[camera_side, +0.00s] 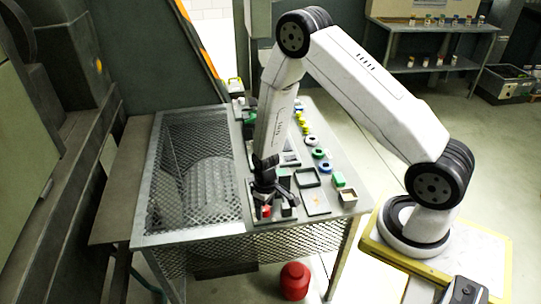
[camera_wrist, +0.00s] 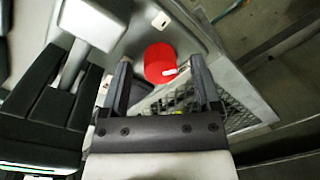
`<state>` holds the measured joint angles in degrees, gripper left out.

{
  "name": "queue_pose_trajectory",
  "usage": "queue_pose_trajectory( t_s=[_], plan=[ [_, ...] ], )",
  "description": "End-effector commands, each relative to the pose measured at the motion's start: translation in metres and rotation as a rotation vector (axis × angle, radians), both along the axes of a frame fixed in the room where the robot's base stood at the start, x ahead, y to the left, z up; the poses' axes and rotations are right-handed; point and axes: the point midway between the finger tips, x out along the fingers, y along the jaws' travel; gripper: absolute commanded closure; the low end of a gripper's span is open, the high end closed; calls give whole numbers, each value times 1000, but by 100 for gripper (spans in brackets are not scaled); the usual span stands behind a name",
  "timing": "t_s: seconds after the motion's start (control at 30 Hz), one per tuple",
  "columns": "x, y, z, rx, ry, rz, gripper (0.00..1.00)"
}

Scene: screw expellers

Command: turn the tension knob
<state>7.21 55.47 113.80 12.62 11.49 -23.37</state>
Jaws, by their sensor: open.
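A round red knob (camera_wrist: 160,60) with a short white mark on it sits on a light grey panel in the wrist view. In the side view a small red knob (camera_side: 266,211) shows at the front of the table top, under my wrist. My gripper (camera_wrist: 162,66) is open, and its two dark fingers appear on either side of the red knob, with gaps visible on both sides. Whether the fingers are level with the knob or above it cannot be told. In the side view my gripper (camera_side: 271,193) points down over the front of the panel and partly hides it.
A wire mesh guard (camera_side: 195,180) covers the table's left side. Several coloured buttons run along its right side, with a square frame (camera_side: 306,177) nearby. A red container (camera_side: 295,281) stands on the floor.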

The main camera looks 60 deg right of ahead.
Motion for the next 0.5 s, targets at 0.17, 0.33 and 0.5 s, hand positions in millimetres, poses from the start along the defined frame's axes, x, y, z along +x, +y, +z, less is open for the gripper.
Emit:
queue_pose_trajectory(
  t_s=[0.17, 0.33, 0.5],
  plan=[
    [0, 0, 7, 0, -2, 0, 20],
    [1, -1, 20, 0, -2, 1, 20],
    [1, -2, 38, 0, -3, 0, 20]
  ],
)
